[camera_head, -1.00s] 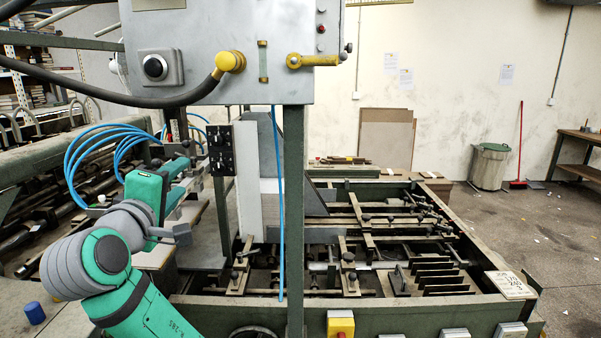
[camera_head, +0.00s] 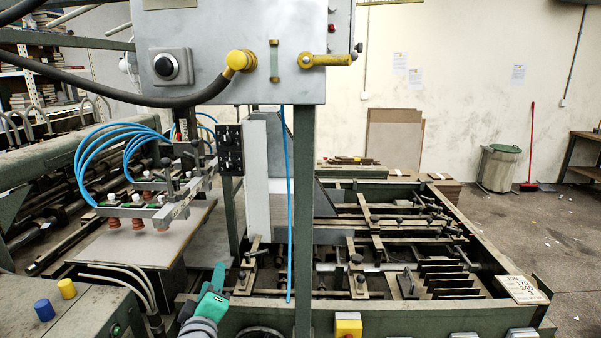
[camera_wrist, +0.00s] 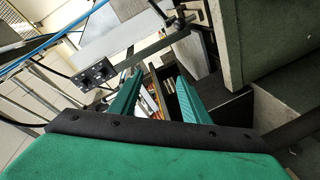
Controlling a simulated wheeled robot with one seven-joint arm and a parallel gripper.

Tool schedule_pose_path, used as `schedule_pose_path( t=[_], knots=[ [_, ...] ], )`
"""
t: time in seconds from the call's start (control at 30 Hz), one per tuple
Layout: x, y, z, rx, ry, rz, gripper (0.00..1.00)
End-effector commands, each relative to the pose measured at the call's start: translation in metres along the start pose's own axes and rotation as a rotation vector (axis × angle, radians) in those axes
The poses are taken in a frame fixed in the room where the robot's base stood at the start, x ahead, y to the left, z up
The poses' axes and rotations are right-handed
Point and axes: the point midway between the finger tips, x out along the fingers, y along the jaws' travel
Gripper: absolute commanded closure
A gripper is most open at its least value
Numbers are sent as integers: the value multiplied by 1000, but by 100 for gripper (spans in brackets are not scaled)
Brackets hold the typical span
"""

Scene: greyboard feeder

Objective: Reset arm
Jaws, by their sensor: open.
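In the wrist view my gripper (camera_wrist: 160,88) is open, its two green fingers apart with nothing held between them. Beyond the fingertips is part of the machine's frame, tilted in the picture. In the head view only a small green and grey part of my arm (camera_head: 208,306) shows at the bottom edge, left of the green post.
The feeder's suction bar (camera_head: 150,208) with blue hoses hangs over a greyboard stack (camera_head: 140,246) at left. A green post (camera_head: 304,220) and a grey control box (camera_head: 232,60) stand close in front. Yellow (camera_head: 67,288) and blue (camera_head: 44,310) buttons are at lower left.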

Motion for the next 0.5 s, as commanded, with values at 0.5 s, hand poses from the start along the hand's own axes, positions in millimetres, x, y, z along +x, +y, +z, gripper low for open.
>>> schedule_pose_path(
  t=[0.5],
  knots=[
    [-73,-119,138,306,-22,-58,57]
  ],
)
